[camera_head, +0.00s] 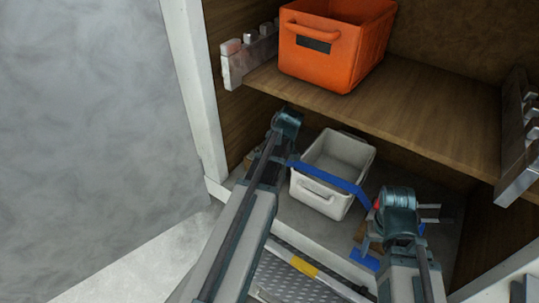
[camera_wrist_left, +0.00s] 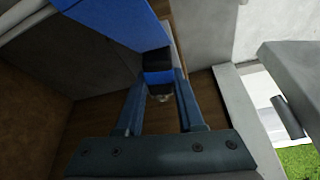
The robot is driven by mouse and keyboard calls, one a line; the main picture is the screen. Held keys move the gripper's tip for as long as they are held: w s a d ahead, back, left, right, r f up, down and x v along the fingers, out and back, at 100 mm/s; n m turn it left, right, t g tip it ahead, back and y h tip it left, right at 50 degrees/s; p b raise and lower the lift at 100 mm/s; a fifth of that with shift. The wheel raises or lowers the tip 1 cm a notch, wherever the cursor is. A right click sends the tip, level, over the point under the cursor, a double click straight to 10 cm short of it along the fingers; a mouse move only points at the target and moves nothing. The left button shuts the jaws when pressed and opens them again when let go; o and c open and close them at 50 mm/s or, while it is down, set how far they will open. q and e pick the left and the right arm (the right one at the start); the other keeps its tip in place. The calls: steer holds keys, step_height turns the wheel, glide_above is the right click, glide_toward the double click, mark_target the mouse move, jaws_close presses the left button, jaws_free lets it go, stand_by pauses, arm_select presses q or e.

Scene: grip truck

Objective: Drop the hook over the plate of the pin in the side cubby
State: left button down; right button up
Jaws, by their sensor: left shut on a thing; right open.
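My left arm reaches into the lower cubby, and its gripper is mostly hidden behind its own wrist in the head view. In the left wrist view my left gripper (camera_wrist_left: 160,82) is shut on a blue strap (camera_wrist_left: 100,32) with a black band at the jaws. In the head view the blue strap (camera_head: 335,180) runs rightwards across a grey bin toward my right wrist. My right gripper (camera_head: 432,213) is open at the cubby's right side, its fingers pointing right. I cannot make out the hook, the pin or its plate.
The grey bin (camera_head: 338,160) stands on the lower cubby floor. An orange bin (camera_head: 330,45) sits on the wooden shelf (camera_head: 430,100) above. Metal notched racks flank the shelf at left (camera_head: 248,55) and right (camera_head: 520,140). Blue pieces (camera_head: 365,260) lie below my right wrist.

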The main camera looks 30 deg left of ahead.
arm_select(q)
steer(key=shift+w, duration=0.25)
steer(key=shift+c, duration=2.2)
jaws_free()
steer(key=shift+d, duration=0.1)
arm_select(e)
steer(key=shift+w, duration=0.1)
